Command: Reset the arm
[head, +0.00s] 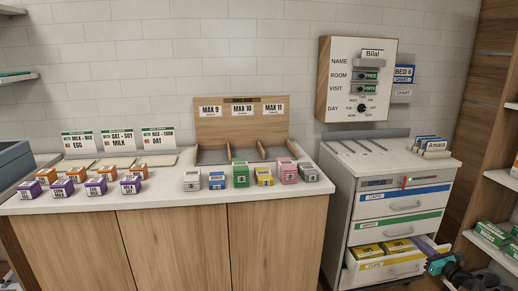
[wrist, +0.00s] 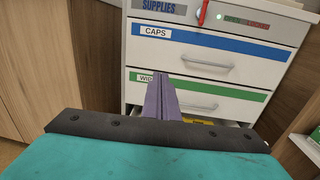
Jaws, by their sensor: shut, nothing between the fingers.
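My gripper (head: 421,241) is at the lower right of the head view, over the right part of the open bottom drawer (head: 392,268) of the white cabinet. Its teal body shows at the picture's lower right edge. In the wrist view my gripper (wrist: 160,77) has its purple-grey fingers together with nothing between them. They point toward the cabinet front, in front of the drawer with the green label (wrist: 185,105). Most of my arm is out of view.
Yellow boxes (head: 398,246) lie in the open drawer. The drawers above, with blue and green labels, are shut. A wooden shelf unit (head: 500,179) with green boxes stands close at right. A counter (head: 100,204) with several small boxes and a wooden divided rack (head: 240,131) is at left.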

